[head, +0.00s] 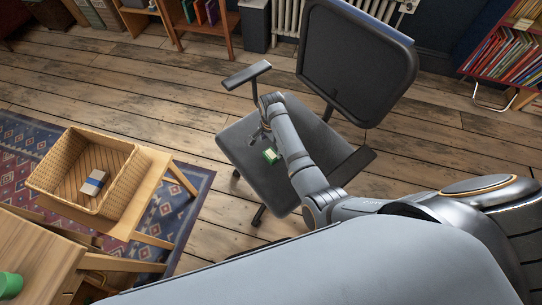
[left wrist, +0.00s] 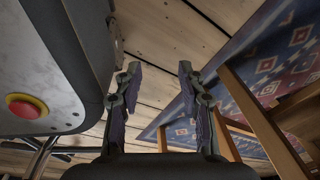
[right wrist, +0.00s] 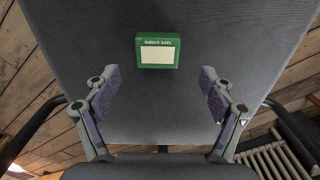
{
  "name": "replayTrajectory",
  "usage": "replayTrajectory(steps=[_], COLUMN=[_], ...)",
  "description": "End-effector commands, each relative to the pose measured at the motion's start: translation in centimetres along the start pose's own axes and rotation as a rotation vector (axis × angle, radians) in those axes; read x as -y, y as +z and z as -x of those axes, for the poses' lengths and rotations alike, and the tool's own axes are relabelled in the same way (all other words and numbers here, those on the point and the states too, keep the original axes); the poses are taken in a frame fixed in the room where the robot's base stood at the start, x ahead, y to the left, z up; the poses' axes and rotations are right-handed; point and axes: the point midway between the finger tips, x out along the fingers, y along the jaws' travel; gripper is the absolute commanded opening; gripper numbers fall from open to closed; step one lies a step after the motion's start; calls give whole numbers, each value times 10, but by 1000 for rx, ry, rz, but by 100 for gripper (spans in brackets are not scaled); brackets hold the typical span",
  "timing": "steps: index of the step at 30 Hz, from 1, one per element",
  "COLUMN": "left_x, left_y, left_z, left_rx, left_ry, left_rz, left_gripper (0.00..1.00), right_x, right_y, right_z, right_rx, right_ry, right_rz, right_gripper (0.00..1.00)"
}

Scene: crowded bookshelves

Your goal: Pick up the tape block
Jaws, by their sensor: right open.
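The tape block is a small green box (head: 271,156) with a cream label, lying on the dark seat of the office chair (head: 243,158). In the right wrist view the tape block (right wrist: 158,50) sits ahead of the fingertips, near the centre, with upside-down lettering on its edge. My right gripper (right wrist: 158,80) is open and empty above the seat, its fingers apart and not touching the block. In the head view my right forearm partly covers the seat. My left gripper (left wrist: 158,75) is open and empty, above the wooden floor.
The chair's backrest (head: 357,62) and armrest (head: 247,75) rise close around my right arm. A wicker basket (head: 62,160) holding a blue-and-white block (head: 94,182) stands on a wooden stand at left. Bookshelves and a radiator line the back. Open floor (head: 150,95) lies between.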

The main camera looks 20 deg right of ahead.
Motion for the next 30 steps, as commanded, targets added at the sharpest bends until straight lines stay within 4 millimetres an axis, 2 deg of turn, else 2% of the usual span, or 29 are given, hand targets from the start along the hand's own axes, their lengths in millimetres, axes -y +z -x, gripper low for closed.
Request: replayTrajectory(steps=[3,6,9,16,27,29,30], left_x=[0,0,0,0,0,0,0], left_y=[-16,-25,-30,-30,-30,-30,-30], left_z=[-5,-6,-5,-4,-4,-4,-4], left_rx=[-15,-17,-18,-17,-16,-16,-16], left_ry=[0,-1,-1,0,0,0,0], left_rz=[1,1,1,1,1,1,1], left_gripper=[40,40,40,40,40,40,40], right_x=[-4,-4,-4,-4,-4,-4,-3], right_y=[4,4,4,4,4,4,4], right_z=[-25,-41,-48,-48,-48,-48,-48], right_rx=[2,1,1,1,1,1,1], right_ry=[6,5,3,2,2,2,2], right_rz=[1,0,0,0,0,0,0], right_gripper=[83,83,83,83,33,25,24])
